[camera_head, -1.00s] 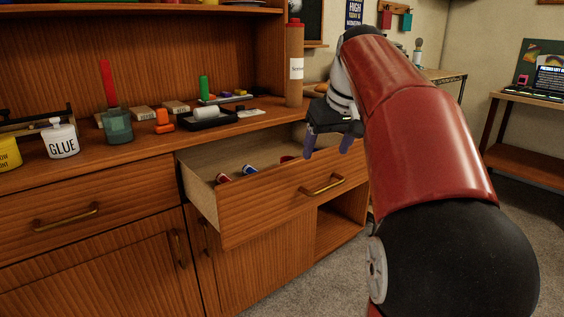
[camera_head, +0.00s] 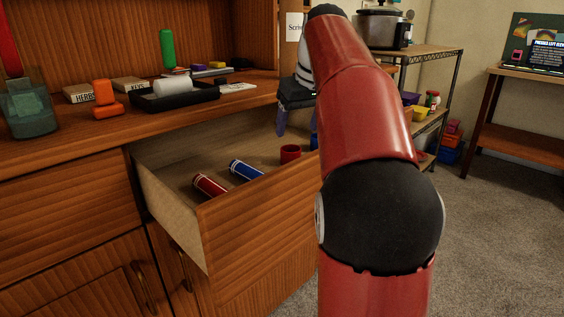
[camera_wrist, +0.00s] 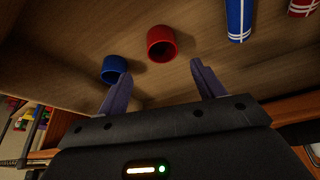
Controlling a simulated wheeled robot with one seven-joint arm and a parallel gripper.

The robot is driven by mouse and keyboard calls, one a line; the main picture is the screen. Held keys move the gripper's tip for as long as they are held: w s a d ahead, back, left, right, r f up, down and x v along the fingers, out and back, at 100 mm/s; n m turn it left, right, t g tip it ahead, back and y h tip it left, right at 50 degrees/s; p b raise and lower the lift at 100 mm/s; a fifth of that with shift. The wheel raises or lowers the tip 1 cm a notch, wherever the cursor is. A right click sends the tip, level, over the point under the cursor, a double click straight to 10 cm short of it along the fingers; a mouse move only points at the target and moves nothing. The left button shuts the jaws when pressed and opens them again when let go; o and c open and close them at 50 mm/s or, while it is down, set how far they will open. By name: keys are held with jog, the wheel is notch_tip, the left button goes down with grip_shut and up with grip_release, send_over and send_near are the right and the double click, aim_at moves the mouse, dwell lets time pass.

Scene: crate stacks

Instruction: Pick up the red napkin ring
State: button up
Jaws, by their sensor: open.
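My gripper (camera_wrist: 160,72) is open and empty. In the head view my gripper (camera_head: 296,128) hangs over the drawer, partly hidden by my arm.
The countertop above holds a black tray (camera_head: 176,98), an orange object (camera_head: 106,100) and a glass jar (camera_head: 28,108).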

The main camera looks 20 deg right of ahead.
aim_at(291, 149)
jog(key=shift+w+f, duration=0.25)
jog(key=shift+f, duration=0.25)
jog(key=b+x, duration=0.1)
jog(key=x, duration=0.1)
jog(key=b+x, duration=0.1)
jog(key=x, duration=0.1)
jog(key=b+x, duration=0.1)
jog(key=x, duration=0.2)
jog(key=shift+s+a+f, duration=0.1)
jog(key=shift+s+a, duration=0.15)
jog(key=c, duration=1.1)
jog(key=shift+o, duration=0.2)
